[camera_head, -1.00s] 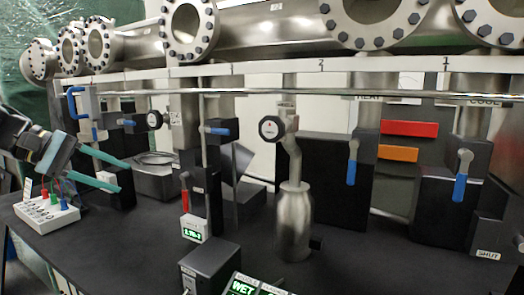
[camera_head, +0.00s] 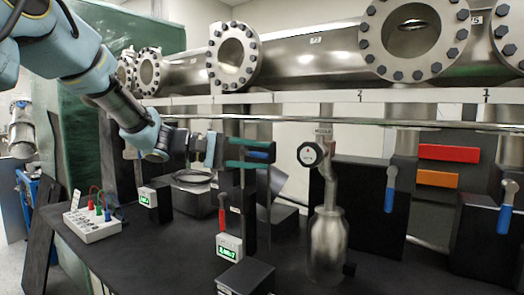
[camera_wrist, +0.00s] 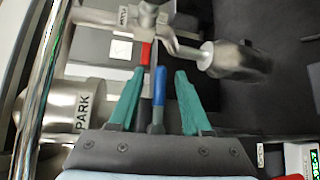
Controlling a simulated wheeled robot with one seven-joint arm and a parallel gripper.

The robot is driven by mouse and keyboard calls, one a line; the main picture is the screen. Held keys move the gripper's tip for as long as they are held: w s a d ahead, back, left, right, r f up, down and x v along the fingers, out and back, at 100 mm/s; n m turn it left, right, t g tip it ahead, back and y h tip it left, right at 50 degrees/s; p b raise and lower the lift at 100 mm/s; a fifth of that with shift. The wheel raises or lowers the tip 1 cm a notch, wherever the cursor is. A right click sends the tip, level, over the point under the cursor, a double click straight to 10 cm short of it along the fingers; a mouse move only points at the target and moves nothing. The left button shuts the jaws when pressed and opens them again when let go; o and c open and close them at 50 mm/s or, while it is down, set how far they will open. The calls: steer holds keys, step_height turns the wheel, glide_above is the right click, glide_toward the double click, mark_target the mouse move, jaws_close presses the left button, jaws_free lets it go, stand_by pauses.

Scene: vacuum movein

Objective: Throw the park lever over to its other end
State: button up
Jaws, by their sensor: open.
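A blue-handled lever (camera_wrist: 159,86) lies between the two green fingers of my gripper (camera_wrist: 160,72) in the wrist view. The word PARK is on a metal cylinder (camera_wrist: 85,112) to its left. The gripper is open, with a clear gap at the right finger; the handle is not gripped. In the head view my gripper (camera_head: 249,153) is at the pipe left of centre, one green finger above and one below the blue handle (camera_head: 262,156), which points roughly sideways. The lever's pivot is partly hidden there.
A red handle (camera_wrist: 146,53) is just beyond the blue one. A horizontal rail (camera_head: 420,124) runs above the bench. A white box with coloured plugs (camera_head: 92,224) sits at the left.

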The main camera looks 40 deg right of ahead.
steer(key=shift+s+d+f, duration=0.1)
steer(key=shift+s+d, duration=0.2)
steer(key=shift+d, duration=0.15)
jaws_close()
stand_by(1.2)
